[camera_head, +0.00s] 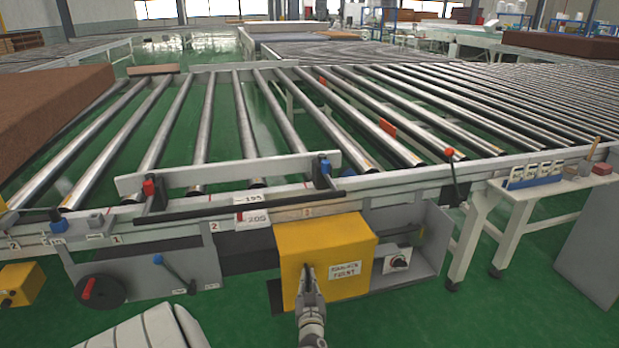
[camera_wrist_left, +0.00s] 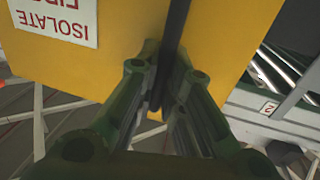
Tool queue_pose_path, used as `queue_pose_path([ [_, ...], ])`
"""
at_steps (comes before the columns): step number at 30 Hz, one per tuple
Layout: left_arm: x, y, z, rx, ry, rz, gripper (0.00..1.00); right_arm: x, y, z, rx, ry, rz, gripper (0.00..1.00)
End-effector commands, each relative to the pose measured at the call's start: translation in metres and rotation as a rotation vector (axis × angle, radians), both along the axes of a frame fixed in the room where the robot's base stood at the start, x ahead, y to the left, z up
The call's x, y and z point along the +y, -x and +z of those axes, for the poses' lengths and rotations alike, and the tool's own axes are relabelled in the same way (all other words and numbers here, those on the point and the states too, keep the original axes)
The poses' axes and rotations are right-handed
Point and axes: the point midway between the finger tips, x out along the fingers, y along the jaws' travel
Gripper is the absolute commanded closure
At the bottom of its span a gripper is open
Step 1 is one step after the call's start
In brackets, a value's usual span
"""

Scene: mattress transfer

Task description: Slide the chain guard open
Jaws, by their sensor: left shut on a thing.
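The chain guard is a yellow box-shaped cover (camera_head: 327,248) on the front of the roller conveyor, with an "ISOLATE FIRST" label on its front. My left gripper (camera_head: 308,278) is at its front face, left of the label. In the left wrist view the yellow face (camera_wrist_left: 125,22) fills the upper part, with the label upside down. A dark upright bar handle (camera_wrist_left: 172,40) runs between the fingers of my left gripper (camera_wrist_left: 168,75), which are shut on it. The fingers hide part of the handle. My right gripper is not in view.
Right of the guard is an open grey housing (camera_head: 430,240) with a knob (camera_head: 397,262). Left of it are a dark strip (camera_head: 248,256) and a grey panel with a lever (camera_head: 178,274). A white side table (camera_head: 490,215) stands at the right.

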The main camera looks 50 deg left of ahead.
Motion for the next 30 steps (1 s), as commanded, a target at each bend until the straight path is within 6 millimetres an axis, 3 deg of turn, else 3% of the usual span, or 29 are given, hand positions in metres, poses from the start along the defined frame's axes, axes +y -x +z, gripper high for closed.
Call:
queue_pose_path([
  [3,-0.002,0.001,-0.003,0.004,0.004,-0.001,1.0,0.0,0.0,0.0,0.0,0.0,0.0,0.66],
  [4,-0.002,0.001,-0.003,0.004,0.004,-0.001,0.89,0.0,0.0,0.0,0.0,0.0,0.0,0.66],
  [9,-0.001,0.0,-0.002,0.002,0.002,-0.001,0.68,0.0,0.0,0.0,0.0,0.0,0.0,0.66],
  [21,-0.005,0.003,-0.001,0.0,0.002,0.0,0.68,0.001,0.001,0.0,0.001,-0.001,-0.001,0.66],
  [30,-0.044,0.03,-0.002,0.001,0.005,0.001,0.68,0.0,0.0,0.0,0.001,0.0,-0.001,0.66],
])
